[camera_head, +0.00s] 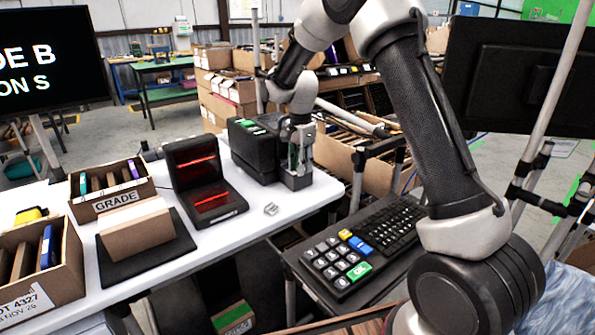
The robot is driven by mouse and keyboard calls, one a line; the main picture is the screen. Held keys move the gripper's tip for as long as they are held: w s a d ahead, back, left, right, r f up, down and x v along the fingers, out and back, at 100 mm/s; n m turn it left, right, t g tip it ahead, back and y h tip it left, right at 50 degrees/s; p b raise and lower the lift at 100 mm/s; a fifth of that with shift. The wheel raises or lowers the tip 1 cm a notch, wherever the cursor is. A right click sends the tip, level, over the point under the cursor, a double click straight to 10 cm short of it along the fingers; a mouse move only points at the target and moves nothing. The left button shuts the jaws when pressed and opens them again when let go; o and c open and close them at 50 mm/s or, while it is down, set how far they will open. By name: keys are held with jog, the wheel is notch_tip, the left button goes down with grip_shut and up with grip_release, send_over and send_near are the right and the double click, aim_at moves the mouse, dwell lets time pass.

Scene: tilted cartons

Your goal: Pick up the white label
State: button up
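My gripper (298,168) points down at the right side of a black boxy machine (253,148) with green marks on top, near the back edge of the white table. Its fingers are small and dark here, and I cannot tell whether they are open or shut, or whether anything is between them. I cannot make out a white label for certain at the gripper; it may be hidden there. A small pale, shiny piece (271,209) lies on the table in front of the machine, apart from the gripper; I cannot tell what it is.
A black scanner with red lines (207,180) stands left of the machine. A carton marked GRADE (112,190), a brown block (137,231) on a black pad and another carton (38,265) are further left. A large keypad (345,262) stands front right. The white table (245,240) is bare near its front.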

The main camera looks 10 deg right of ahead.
grip_shut()
dwell(0.3)
